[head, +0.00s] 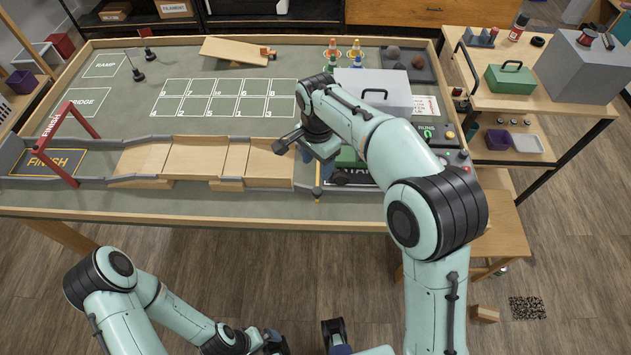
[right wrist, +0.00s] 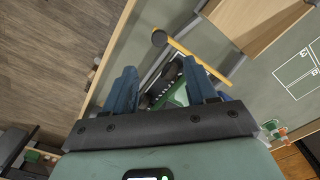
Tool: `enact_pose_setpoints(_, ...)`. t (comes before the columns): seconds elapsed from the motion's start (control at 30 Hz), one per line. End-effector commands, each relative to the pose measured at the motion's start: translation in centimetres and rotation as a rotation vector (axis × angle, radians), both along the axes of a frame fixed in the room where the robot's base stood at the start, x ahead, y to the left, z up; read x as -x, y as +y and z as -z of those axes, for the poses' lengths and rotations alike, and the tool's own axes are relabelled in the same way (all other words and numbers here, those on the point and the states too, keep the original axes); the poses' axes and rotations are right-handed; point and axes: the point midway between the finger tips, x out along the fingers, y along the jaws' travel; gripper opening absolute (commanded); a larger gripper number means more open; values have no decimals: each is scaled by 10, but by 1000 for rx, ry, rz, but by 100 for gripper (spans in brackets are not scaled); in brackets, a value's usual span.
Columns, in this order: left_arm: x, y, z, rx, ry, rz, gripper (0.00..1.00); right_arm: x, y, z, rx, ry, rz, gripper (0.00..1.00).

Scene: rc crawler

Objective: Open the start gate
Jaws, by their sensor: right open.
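The start gate shows in the right wrist view as a yellow bar (right wrist: 198,63) lying across the track, with a dark round end at its left. In the head view only a thin yellow piece of the gate (head: 318,190) shows beside the start pad. A green crawler with black wheels (right wrist: 176,72) is just behind the bar, partly hidden by my fingers. My right gripper (right wrist: 160,80) is open and empty, its blue fingers pointing toward the crawler and bar, apparently apart from both. My left gripper (head: 300,340) is low at the front, off the table; its jaws are unclear.
Wooden track blocks (head: 250,162) lead left to the red finish arch (head: 68,135). The table's middle is mostly clear.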

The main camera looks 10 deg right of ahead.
Motion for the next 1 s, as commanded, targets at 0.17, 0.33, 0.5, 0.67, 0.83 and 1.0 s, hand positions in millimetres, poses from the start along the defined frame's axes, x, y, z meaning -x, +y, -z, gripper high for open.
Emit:
enact_pose_setpoints(0.17, 3, 0, 8, 0, 4, -1, 100, 1, -1, 41, 2, 6, 0, 57)
enact_pose_setpoints(0.33, 5, 0, 12, 0, 6, 0, 100, 1, -1, 76, 3, 5, -1, 57)
enact_pose_setpoints(0.5, 5, 0, 14, 0, 6, 0, 100, 0, 0, 101, 1, 3, -1, 57)
enact_pose_setpoints(0.67, 6, 0, 15, 0, 7, 0, 100, 0, 0, 113, 0, 2, -1, 57)
enact_pose_setpoints(0.83, 6, 0, 15, 0, 6, 0, 100, 0, 0, 115, -1, 0, -1, 57)
enact_pose_setpoints(1.0, 5, 0, 15, 0, 6, 0, 100, 0, 0, 115, 0, 1, -1, 50)
